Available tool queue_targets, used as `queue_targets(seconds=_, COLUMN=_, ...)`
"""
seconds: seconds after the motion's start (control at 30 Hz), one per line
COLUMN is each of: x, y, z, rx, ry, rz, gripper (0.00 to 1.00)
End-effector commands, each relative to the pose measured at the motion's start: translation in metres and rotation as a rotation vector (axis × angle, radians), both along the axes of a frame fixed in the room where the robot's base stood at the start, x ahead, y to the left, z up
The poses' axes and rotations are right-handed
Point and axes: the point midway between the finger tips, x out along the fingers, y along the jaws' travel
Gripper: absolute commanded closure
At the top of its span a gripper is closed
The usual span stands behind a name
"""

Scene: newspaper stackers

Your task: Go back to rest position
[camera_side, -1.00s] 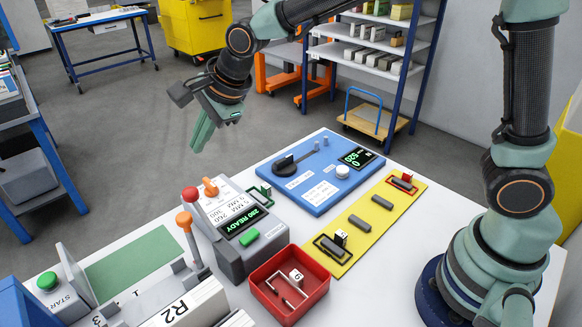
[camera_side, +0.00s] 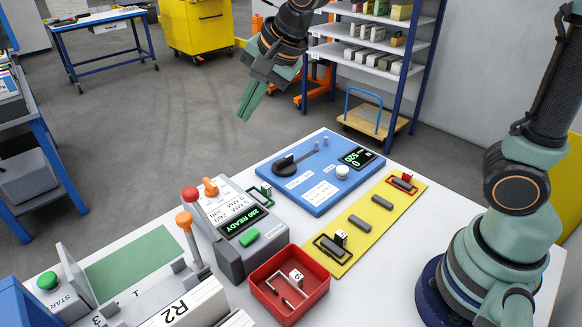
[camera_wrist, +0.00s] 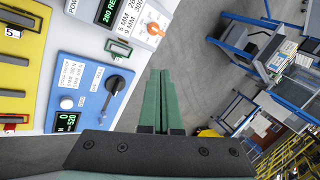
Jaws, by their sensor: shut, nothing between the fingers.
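My gripper (camera_side: 246,104) is shut and empty. In the side view it hangs in the air above and behind the far edge of the white table (camera_side: 352,262), pointing down and to the left. It touches nothing. In the wrist view its two green fingers (camera_wrist: 161,75) lie together, with the table on the left and the grey floor on the right.
On the table are a blue panel (camera_side: 318,187) with a black knob, a yellow strip (camera_side: 399,206), a grey machine with a green-lit display (camera_side: 244,222), and a red tray (camera_side: 262,297). A shelf rack (camera_side: 387,43) stands behind. The air around my gripper is clear.

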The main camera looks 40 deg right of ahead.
Motion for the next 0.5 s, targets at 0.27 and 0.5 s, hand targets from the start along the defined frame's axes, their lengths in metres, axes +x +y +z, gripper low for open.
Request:
queue_targets(seconds=0.27, x=-0.064, y=-0.075, z=0.009, rx=-0.323, ry=-0.057, rz=0.416, gripper=1.00)
queue_targets(seconds=0.5, x=-0.115, y=-0.116, z=-0.001, rx=-0.562, ry=-0.066, rz=0.756, gripper=1.00)
